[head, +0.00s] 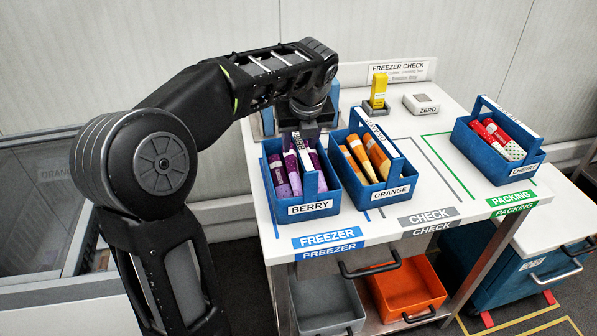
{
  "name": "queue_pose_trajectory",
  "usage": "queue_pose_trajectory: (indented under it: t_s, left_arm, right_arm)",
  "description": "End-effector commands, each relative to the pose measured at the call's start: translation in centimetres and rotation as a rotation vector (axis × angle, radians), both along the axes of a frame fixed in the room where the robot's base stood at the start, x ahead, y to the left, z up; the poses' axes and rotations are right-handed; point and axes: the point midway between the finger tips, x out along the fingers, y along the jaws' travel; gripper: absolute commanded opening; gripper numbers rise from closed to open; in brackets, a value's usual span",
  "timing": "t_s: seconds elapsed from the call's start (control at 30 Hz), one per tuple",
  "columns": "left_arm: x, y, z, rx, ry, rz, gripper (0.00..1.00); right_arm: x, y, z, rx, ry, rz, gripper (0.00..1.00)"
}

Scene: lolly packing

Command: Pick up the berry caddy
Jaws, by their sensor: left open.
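The blue berry caddy (329,200) stands upright on the left part of the white table, with a BERRY label on its front and several purple lollies inside. My left gripper (306,133) is over the back of this caddy, pointing down, near its raised handle. It is open, though its fingertips are small and partly hidden. I cannot tell whether the fingers are around the handle or only above it. The arm's end hides some of the area behind the caddy. My right gripper is not in view.
The blue orange caddy (376,199) stands close to the right of the berry caddy. A cherry caddy (488,168) stands at the right, in the packing area. A yellow device (378,92) and a ZERO box (421,104) are at the back. Grey (325,300) and orange (408,288) bins sit below.

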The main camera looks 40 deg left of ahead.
Motion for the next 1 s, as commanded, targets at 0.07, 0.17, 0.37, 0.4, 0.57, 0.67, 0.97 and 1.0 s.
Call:
queue_pose_trajectory:
  t_s: [0.07, 0.17, 0.37, 0.4, 0.57, 0.67, 0.97, 1.0]
  left_arm:
    - [0.2, 0.6, -1.1, 0.000, 0.005, 0.001, 0.44]
    - [0.5, 1.0, -2.5, 0.000, 0.004, 0.000, 0.44]
    - [0.9, 1.4, -3.6, 0.000, 0.001, 0.000, 0.44]
    - [0.9, 1.4, -3.6, -0.001, 0.001, 0.000, 0.44]
    - [0.9, 1.4, -3.5, -0.001, 0.001, -0.001, 0.44]
    - [0.9, 1.4, -3.5, -0.001, 0.001, -0.001, 0.44]
    - [0.9, 1.4, -3.5, -0.001, 0.001, -0.001, 0.38]
    - [0.9, 1.4, -3.5, -0.001, 0.001, -0.001, 0.35]
  right_arm:
    - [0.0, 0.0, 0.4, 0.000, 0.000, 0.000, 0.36]
    - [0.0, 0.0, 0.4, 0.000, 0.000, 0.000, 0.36]
    - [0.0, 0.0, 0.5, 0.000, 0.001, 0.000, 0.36]
    - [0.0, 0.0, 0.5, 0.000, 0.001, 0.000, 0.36]
    - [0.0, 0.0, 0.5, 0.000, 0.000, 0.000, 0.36]
    - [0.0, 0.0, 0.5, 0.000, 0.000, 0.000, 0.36]
    - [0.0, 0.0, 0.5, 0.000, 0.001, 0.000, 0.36]
    - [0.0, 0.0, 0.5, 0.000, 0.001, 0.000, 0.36]
